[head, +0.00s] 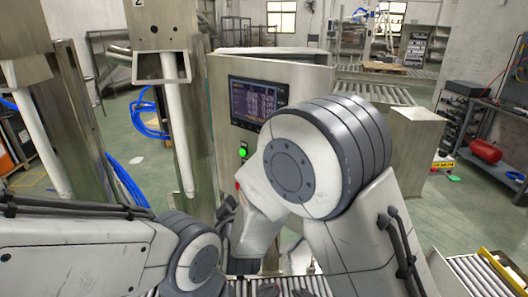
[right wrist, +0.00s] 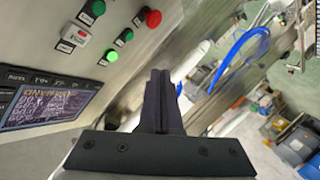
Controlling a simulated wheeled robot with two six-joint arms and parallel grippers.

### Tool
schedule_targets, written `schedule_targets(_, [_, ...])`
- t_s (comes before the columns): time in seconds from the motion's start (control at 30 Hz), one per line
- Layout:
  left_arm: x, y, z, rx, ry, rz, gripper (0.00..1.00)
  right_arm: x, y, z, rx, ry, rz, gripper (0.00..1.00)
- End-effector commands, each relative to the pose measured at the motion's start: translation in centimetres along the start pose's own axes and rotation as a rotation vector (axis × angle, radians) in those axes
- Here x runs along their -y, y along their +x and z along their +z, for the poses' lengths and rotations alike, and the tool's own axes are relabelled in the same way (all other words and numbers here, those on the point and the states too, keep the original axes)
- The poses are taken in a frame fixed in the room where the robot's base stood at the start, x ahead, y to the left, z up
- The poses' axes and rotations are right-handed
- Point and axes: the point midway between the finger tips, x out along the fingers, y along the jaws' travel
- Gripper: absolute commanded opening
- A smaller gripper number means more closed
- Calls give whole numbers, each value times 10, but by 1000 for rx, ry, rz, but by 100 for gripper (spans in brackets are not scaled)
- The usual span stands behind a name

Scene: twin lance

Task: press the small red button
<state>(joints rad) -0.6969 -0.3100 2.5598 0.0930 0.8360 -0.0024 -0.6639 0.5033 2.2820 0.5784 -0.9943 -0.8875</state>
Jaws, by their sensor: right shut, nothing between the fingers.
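A metal control panel (head: 226,165) stands ahead, and it also shows in the right wrist view (right wrist: 40,25). In the right wrist view, a small red button in a white housing (right wrist: 76,35) is at the upper left. A larger round red button (right wrist: 152,18) is further right. My right gripper (right wrist: 159,75) is shut and empty, in front of the panel and apart from the small red button. In the head view, my right gripper (head: 228,213) is partly hidden by my own arm. My left gripper is not clearly visible.
The panel carries green buttons (right wrist: 127,35) and a screen (head: 256,103). A metal post with a white rod (head: 180,120) stands left of the panel. Roller conveyors (head: 375,92) lie behind. A shelf with a red tank (head: 485,150) is at right.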

Motion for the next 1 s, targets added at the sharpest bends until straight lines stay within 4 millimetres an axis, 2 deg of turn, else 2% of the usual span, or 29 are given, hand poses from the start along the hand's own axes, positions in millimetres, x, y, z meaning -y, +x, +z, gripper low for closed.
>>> schedule_targets(0.03, [-1, -12, -1, 0, 0, 0, 50, -13, 2, -6, -15, -41, 60, 0])
schedule_targets(0.2, [-2, -20, -1, 0, 0, 0, 50, -34, 6, -11, -50, -129, 198, 0])
schedule_targets(0.67, [-1, -20, -1, 0, 0, 0, 50, -39, 7, -11, -57, -146, 226, 0])
schedule_targets(1.0, [-2, -21, -1, 0, 0, 0, 50, -66, 28, 4, -54, -144, 228, 0])
